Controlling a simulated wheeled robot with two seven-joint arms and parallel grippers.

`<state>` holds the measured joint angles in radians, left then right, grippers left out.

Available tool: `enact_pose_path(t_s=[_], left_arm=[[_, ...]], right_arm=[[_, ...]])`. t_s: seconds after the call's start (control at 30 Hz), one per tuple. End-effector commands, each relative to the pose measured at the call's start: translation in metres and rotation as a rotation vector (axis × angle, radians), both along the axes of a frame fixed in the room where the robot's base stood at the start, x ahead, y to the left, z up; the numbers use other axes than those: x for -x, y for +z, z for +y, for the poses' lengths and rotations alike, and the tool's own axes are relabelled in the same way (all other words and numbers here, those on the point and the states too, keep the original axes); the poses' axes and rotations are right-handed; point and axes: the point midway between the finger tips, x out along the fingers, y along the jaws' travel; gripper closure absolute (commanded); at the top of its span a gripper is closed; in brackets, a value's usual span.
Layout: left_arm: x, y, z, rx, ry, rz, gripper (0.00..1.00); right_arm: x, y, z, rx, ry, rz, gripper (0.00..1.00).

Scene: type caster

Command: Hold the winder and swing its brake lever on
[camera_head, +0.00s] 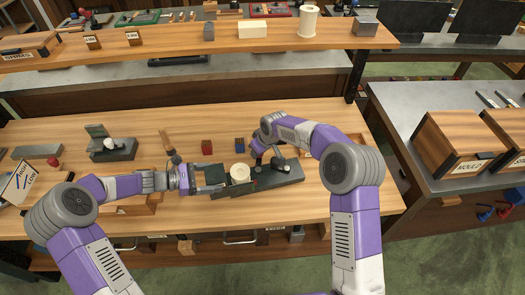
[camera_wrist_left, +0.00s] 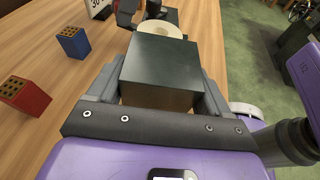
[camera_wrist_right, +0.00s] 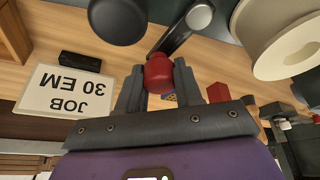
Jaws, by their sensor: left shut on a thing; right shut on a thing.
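The winder (camera_head: 288,178) is a dark grey base on the wooden bench, with a cream spool (camera_head: 240,173) on it. My left gripper (camera_head: 208,181) is shut on the winder's left end, a dark-topped block with a wooden side (camera_wrist_left: 158,62) in the left wrist view. The spool (camera_wrist_left: 160,28) shows just beyond that block. My right gripper (camera_wrist_right: 158,82) is shut on the red knob (camera_wrist_right: 158,72) of the brake lever. The metal lever arm (camera_wrist_right: 180,36) runs from the knob to a round pivot. In the head view my right gripper (camera_head: 262,158) hides most of the lever.
A red block (camera_head: 206,147) and a blue block (camera_head: 240,145) stand behind the winder. A card reading JOB 30 EM (camera_wrist_right: 64,92) shows in the right wrist view. A grey device (camera_head: 110,150) sits at left. A raised shelf (camera_head: 180,48) crosses behind.

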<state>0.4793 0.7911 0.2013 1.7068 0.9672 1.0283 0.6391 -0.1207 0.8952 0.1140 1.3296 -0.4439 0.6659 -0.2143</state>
Motion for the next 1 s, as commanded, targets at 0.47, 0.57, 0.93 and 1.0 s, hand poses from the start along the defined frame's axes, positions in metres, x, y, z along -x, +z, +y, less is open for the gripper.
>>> enact_pose_path(t_s=[0.47, 0.57, 0.93, 1.0], left_arm=[[-0.001, 0.0, 0.001, -0.002, 0.004, -0.001, 0.52], [-0.001, 0.0, 0.001, -0.002, 0.004, -0.001, 0.52], [-0.001, 0.0, 0.001, -0.002, 0.004, -0.001, 0.52], [-0.001, 0.0, 0.001, -0.002, 0.005, -0.001, 0.52]], right_arm=[[0.003, -0.001, 0.027, 0.027, 0.454, -0.002, 0.92], [0.004, -0.001, 0.033, 0.032, 0.546, -0.003, 0.92], [0.013, -0.001, 0.046, 0.05, 0.818, -0.007, 0.92], [0.014, -0.001, 0.048, 0.053, 0.853, -0.008, 0.92]])
